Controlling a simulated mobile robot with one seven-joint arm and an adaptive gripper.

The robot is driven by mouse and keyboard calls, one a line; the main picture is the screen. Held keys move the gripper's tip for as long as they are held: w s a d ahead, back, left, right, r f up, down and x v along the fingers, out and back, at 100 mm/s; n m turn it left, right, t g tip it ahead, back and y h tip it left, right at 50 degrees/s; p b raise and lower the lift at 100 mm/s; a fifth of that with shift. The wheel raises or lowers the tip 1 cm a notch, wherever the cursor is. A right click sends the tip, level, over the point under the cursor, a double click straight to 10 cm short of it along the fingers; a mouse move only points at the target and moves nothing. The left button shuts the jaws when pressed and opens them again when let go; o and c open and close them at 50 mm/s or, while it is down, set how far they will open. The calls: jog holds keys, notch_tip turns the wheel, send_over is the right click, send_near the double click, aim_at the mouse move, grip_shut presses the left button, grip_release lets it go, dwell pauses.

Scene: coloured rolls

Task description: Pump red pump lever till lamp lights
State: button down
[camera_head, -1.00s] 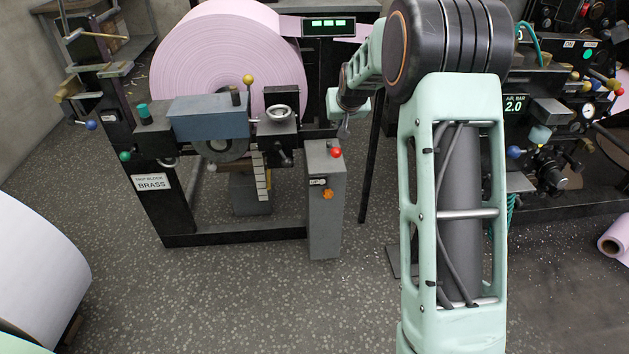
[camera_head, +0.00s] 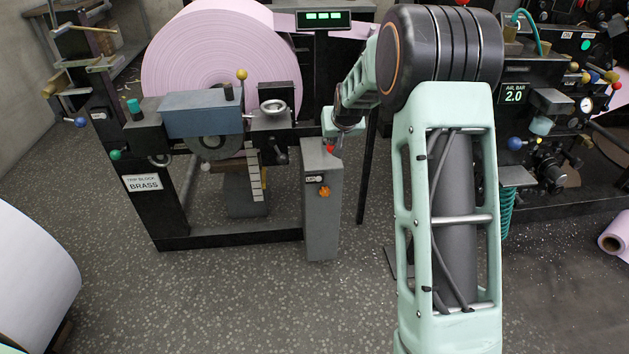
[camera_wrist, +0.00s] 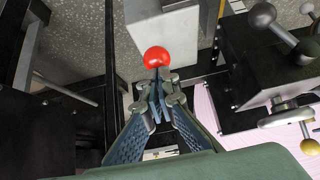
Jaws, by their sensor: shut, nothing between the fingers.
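The red ball knob of the pump lever (camera_head: 330,149) is at the top of a narrow grey box (camera_head: 321,215) in the head view. In the wrist view the red knob (camera_wrist: 157,57) is just beyond my fingertips. My gripper (camera_wrist: 157,88) is shut and empty, with its tips close against the near side of the knob; I cannot tell if they touch. In the head view my gripper (camera_head: 337,142) is small, right at the knob. The lever's shaft is mostly hidden. I cannot tell which light is the pump's lamp; a display (camera_head: 323,19) shows green lit segments.
A large pink roll (camera_head: 215,60) stands behind the blue-grey block (camera_head: 203,115) and a handwheel (camera_head: 272,107). An orange knob-like part (camera_head: 324,192) is on the box front. A dark machine (camera_head: 545,130) stands at right. The floor in front is clear.

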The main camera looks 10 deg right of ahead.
dwell(0.3)
jog(key=shift+s+f+b, duration=0.25)
jog(key=shift+f+b, duration=0.6)
jog(key=shift+f, duration=0.15)
jog(key=shift+w+r+p, duration=0.2)
jog(key=shift+r+p, duration=0.5)
jog(key=shift+r, duration=0.35)
jog(key=shift+w+r+p, duration=0.15)
jog(key=shift+r+p, duration=0.6)
jog(key=shift+r, duration=0.4)
jog(key=shift+w+r+p, duration=0.2)
jog(key=shift+r+p, duration=0.6)
jog(key=shift+r, duration=0.35)
jog(key=shift+w+r+p, duration=0.15)
jog(key=shift+r+p, duration=0.6)
jog(key=shift+r, duration=0.4)
